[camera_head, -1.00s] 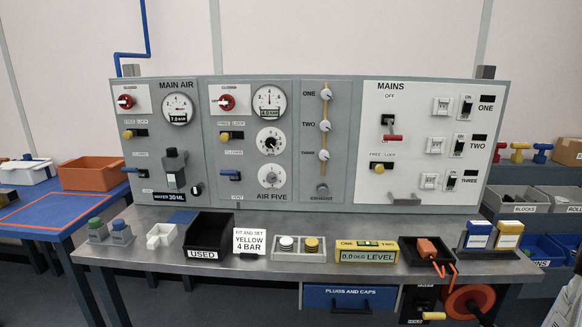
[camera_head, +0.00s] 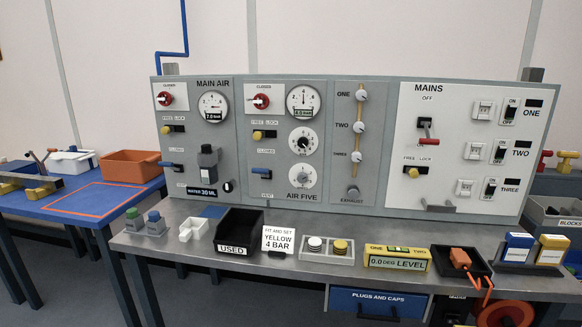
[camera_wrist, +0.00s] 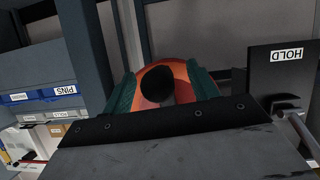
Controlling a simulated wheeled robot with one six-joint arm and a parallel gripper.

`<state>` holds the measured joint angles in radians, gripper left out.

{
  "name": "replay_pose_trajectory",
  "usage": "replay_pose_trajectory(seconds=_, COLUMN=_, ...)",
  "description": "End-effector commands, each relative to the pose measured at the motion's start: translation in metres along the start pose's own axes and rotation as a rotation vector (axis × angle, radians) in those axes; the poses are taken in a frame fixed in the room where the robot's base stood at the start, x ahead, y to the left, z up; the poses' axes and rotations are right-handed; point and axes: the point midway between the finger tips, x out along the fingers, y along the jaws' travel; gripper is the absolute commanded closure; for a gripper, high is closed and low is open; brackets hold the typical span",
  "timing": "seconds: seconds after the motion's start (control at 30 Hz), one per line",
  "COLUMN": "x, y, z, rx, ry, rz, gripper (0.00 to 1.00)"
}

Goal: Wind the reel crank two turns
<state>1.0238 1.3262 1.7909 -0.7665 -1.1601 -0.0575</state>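The orange reel (camera_head: 505,314) is under the right end of the bench in the head view, cut off by the lower edge. In the wrist view the orange reel (camera_wrist: 181,78) lies ahead, between and beyond my fingers. A round black part (camera_wrist: 157,85) shows in front of its middle; I cannot tell whether this is the crank's knob or the hub. My gripper (camera_wrist: 163,88) has two green fingers, standing apart on either side of the black part, with no clear contact. The crank arm cannot be made out. My gripper does not show in the head view.
A dark panel marked HOLD (camera_wrist: 285,72) stands right of the reel in the wrist view. Labelled bins (camera_wrist: 45,96) are at the left. A grey slab (camera_wrist: 190,150) fills the lower part. The blue drawer (camera_head: 377,303) hangs under the bench (camera_head: 330,275).

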Motion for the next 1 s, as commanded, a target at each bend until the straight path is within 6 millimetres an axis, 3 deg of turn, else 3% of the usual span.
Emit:
replay_pose_trajectory(seconds=0.23, x=-0.005, y=0.001, z=0.000, rx=0.001, ry=0.001, rz=0.002, gripper=0.41)
replay_pose_trajectory(seconds=0.8, x=-0.061, y=0.002, z=0.000, rx=0.001, ry=0.000, rz=0.003, gripper=0.41)
replay_pose_trajectory(seconds=1.0, x=-0.070, y=0.001, z=0.000, rx=0.000, ry=0.001, rz=0.001, gripper=0.41)
